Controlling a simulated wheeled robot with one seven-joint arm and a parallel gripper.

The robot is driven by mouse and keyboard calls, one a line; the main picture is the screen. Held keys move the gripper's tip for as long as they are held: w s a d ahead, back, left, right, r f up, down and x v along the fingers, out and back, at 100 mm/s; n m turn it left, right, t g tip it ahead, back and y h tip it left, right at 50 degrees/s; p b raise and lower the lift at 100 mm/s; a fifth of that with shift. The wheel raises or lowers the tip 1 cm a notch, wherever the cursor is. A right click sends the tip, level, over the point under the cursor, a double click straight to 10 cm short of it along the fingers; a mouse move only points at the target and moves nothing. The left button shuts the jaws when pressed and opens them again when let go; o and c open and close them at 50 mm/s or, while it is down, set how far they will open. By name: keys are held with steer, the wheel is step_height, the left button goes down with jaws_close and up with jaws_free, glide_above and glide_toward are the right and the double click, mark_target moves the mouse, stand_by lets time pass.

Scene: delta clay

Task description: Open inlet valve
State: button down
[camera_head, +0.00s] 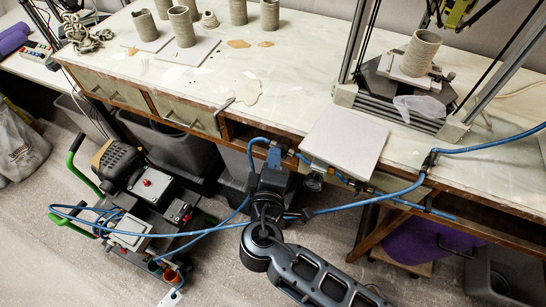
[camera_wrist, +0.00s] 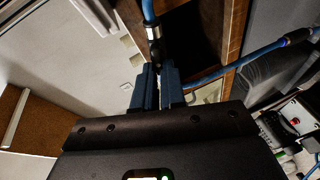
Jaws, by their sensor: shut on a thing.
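A blue air line runs along the front edge of the workbench. Its inlet valve, a dark fitting with a metal ring (camera_wrist: 153,34), sits on the blue line in the wrist view. My gripper (camera_head: 274,153) is at the bench edge, reaching up from below. In the wrist view, my gripper's two blue-grey fingers (camera_wrist: 158,82) are close together at the lower end of this fitting, shut on it. The fingers hide the gripped part, so the handle's angle cannot be told.
A round gauge (camera_head: 313,182) hangs right of my gripper. A grey board (camera_head: 345,139) overhangs the bench edge (camera_head: 480,196). Blue hose (camera_head: 360,205) crosses near my arm. A compressor (camera_head: 140,190) stands left on the floor. Clay cylinders (camera_head: 182,27) and a printer frame (camera_head: 400,102) are on the bench.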

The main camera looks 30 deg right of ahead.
stand_by(0.3)
steer(key=c, duration=1.2)
jaws_free()
steer(key=shift+s+a, duration=0.1)
steer(key=b+v, duration=0.1)
steer(key=v, duration=0.6)
steer(key=shift+s+a+b, duration=0.2)
steer(key=shift+s+b, duration=0.05)
steer(key=shift+b, duration=0.15)
